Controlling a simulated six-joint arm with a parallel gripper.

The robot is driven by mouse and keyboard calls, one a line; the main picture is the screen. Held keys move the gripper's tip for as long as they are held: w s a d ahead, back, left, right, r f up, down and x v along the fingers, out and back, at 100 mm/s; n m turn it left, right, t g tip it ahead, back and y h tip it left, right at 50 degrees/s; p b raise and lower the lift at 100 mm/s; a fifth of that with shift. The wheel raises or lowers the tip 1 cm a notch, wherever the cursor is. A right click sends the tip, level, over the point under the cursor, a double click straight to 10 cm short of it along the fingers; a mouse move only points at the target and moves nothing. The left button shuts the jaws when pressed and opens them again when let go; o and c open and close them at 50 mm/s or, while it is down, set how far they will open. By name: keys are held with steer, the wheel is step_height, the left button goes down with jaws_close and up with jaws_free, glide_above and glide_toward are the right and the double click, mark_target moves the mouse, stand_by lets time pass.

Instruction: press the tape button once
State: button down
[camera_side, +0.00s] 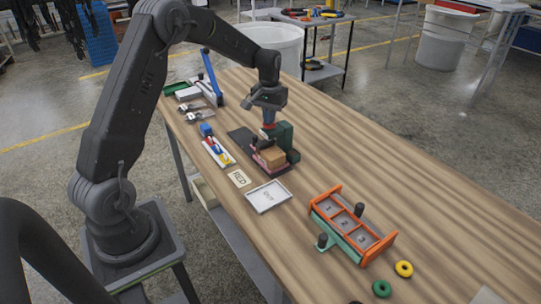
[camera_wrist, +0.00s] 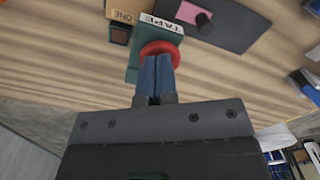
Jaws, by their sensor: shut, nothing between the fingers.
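The tape button is a round red button (camera_wrist: 159,46) on a green block (camera_wrist: 145,36) with a white label reading TAPE (camera_wrist: 161,23) in the wrist view. My gripper (camera_wrist: 157,58) is shut and empty, its two blue fingers side by side. Their tips overlap the near edge of the red button; I cannot tell whether they touch it or whether it is pressed in. In the side view my gripper (camera_side: 268,130) points down beside the green tape machine (camera_side: 285,136), and the button there is mostly hidden by the fingers.
A cardboard box (camera_side: 272,156), marked ONE in the wrist view (camera_wrist: 122,15), sits beside the machine. A dark mat (camera_side: 241,139) lies left of it. A white tray (camera_side: 267,196) and an orange numbered rack (camera_side: 352,226) stand nearer the front.

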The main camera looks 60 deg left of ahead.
steer(key=shift+r, duration=3.75)
steer(key=s+d+r+m+t, duration=0.1)
steer(key=s+d+r, duration=0.4)
steer(key=d+r, duration=0.2)
steer(key=s+d+m+t, duration=0.2)
steer(key=s+d, duration=0.5)
steer(key=s, duration=0.3)
steer(key=s+d+r+m+t, duration=0.1)
steer(key=s+d+m+t, duration=0.1)
steer(key=s+d, duration=0.5)
steer(key=s+m, duration=0.1)
steer(key=s, duration=0.3)
steer(key=shift+s+d+r+t, duration=0.2)
steer(key=shift+d+t, duration=0.05)
steer(key=shift+t, duration=0.05)
